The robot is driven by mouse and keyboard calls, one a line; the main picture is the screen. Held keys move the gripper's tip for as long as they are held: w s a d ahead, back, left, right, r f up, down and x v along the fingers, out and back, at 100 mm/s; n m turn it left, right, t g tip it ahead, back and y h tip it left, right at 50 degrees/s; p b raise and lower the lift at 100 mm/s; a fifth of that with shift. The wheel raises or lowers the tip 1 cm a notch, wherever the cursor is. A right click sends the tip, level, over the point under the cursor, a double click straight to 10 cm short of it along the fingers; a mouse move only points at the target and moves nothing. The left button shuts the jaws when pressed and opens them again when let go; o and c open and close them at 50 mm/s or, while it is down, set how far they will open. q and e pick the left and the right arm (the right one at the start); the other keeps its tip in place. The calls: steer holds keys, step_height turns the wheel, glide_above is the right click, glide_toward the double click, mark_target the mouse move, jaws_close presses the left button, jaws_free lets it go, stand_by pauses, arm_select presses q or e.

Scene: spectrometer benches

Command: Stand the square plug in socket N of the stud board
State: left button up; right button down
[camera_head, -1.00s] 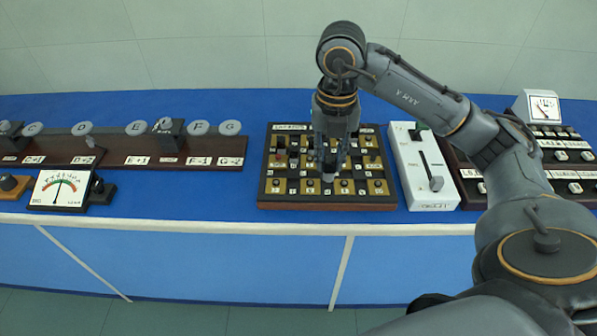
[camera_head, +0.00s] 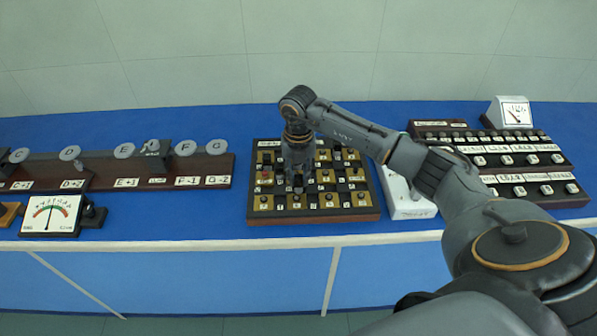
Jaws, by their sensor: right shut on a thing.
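The stud board (camera_head: 346,216) is a dark wooden board with rows of brass and black squares, each with small sockets, studs or labels. It stands on the blue bench right of the middle. My right gripper (camera_head: 298,186) points down over the left-middle part of the board. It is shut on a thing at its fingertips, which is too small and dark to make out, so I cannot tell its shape. Gripper and wrist hide part of the board. I cannot tell which socket is N. My left gripper is not in view.
A white box with a slider (camera_head: 410,208) stands right of the board, partly behind my right arm. A dark switch panel (camera_head: 520,160) and a white meter (camera_head: 511,112) are farther right. A lettered rail (camera_head: 210,170) and a dial meter (camera_head: 50,215) stand left. Blue bench is bare between rail and board.

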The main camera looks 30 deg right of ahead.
mark_target(299, 175)
steer(key=shift+f, duration=0.25)
steer(key=c, duration=1.2)
jaws_free()
steer(key=shift+r, duration=0.1)
steer(key=shift+r, duration=0.3)
steer(key=shift+w+r+b, duration=0.1)
steer(key=shift+r+b, duration=0.2)
steer(key=shift+r, duration=0.05)
step_height(299, 175, up, 11)
steer(key=shift+r+b, duration=0.1)
steer(key=shift+b, duration=1.15)
